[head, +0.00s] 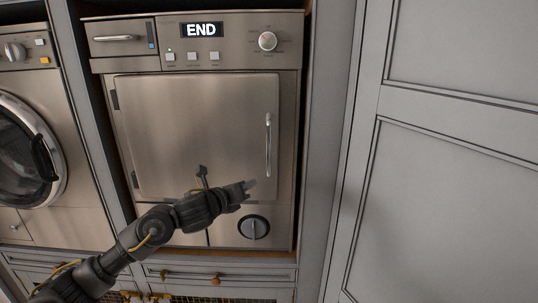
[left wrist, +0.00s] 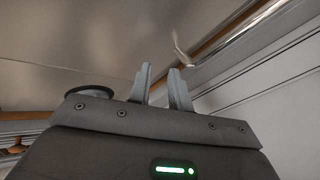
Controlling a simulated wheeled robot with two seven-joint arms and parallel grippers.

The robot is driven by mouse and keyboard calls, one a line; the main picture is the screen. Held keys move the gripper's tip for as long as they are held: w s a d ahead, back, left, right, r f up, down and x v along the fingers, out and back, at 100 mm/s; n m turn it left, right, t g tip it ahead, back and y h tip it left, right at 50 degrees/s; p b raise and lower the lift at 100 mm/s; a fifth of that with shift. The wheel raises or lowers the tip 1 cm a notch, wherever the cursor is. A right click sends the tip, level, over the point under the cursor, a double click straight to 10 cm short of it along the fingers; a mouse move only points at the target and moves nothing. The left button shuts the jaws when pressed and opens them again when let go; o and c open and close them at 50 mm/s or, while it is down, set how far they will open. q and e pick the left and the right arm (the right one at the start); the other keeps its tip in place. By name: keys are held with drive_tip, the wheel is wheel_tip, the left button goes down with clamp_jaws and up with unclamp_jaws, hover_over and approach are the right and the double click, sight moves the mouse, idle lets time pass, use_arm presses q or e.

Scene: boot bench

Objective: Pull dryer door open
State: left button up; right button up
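The dryer (head: 235,50) is a steel front with a display reading END. Its square door (head: 190,130) looks shut, flush with the front. A vertical bar handle (head: 268,145) is on the door's right side; a pale curved piece in the left wrist view (left wrist: 180,46) looks like its end. My left gripper (head: 252,184) is in front of the door's lower right part, just below and left of the handle. In the left wrist view its two fingers (left wrist: 162,85) stand apart with nothing between them. My right gripper is not in view.
A washer with a round door (head: 28,150) stands to the left. Below the dryer door is a round dial (head: 253,227), and under that a wooden drawer (head: 215,272) with knobs. A grey panelled cabinet (head: 440,150) is at the right.

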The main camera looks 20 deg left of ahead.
sight(267, 148)
use_arm(q)
drive_tip(key=s+d+r+m+t+h, duration=0.1)
drive_tip(key=s+r+m, duration=0.2)
drive_tip(key=r, duration=0.2)
drive_tip(key=s+d+r+m+t, duration=0.1)
drive_tip(key=s+r+m, duration=0.2)
drive_tip(key=r, duration=0.3)
drive_tip(key=p+x, duration=0.1)
drive_tip(key=x, duration=0.2)
drive_tip(key=p+x, duration=0.1)
drive_tip(key=x, duration=0.3)
drive_tip(key=p+x, duration=0.1)
drive_tip(key=x, duration=0.3)
drive_tip(key=shift+w+d+f, duration=0.1)
drive_tip(key=shift+w+f, duration=0.05)
drive_tip(key=shift+f, duration=0.1)
clamp_jaws()
